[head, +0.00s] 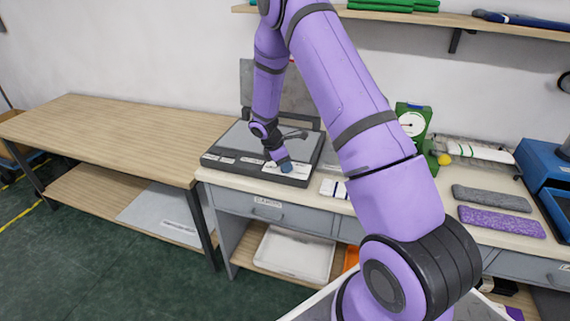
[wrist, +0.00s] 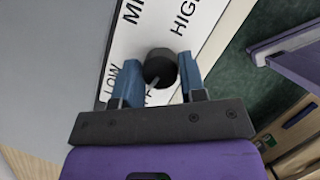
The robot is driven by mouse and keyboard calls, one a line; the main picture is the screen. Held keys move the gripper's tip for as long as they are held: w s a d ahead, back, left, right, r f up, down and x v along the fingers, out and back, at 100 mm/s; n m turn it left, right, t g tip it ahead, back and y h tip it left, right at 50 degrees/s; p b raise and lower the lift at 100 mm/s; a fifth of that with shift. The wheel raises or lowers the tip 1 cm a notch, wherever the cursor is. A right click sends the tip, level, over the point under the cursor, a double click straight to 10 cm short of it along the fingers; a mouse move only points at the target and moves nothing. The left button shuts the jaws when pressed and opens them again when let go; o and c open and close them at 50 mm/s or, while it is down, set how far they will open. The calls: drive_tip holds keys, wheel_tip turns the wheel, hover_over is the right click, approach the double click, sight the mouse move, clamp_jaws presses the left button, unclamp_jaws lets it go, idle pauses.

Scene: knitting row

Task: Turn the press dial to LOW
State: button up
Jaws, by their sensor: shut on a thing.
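The press (head: 214,154) is a dark grey, flat unit on the workbench in the head view, with its lid (head: 293,90) raised behind it. My gripper (head: 285,166) reaches down to its front panel and hides the dial there. In the wrist view the dial (wrist: 158,66) is a black round knob between the two blue fingers of my gripper (wrist: 160,80), which is shut on it. A pale pointer line runs from the knob toward the bottom of the picture, slightly left, near a partly hidden label. LOW (wrist: 112,82) is printed left of the knob, HIGH (wrist: 186,17) above right.
A wooden table (head: 120,125) stands to the left. Right of the press are a green scale (head: 413,120), a yellow ball (head: 444,159), grey (head: 490,198) and purple (head: 502,221) knitted pieces and a blue machine (head: 545,165). A shelf (head: 470,20) hangs above.

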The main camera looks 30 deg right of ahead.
drive_tip(key=m+g+y, duration=0.1)
drive_tip(key=m, duration=0.3)
drive_tip(key=shift+w+m, duration=0.1)
drive_tip(key=shift+m, duration=0.2)
drive_tip(key=shift+d+m+g+y, duration=0.1)
drive_tip(key=shift+m+g+y, duration=0.3)
drive_tip(key=shift+m, duration=0.85)
drive_tip(key=shift+m+g+y, duration=0.4)
drive_tip(key=shift+m, duration=0.85)
drive_tip(key=o, duration=0.9)
drive_tip(key=v, duration=1)
drive_tip(key=shift+w+r, duration=0.2)
drive_tip(key=shift+r, duration=0.15)
drive_tip(key=shift+r, duration=0.1)
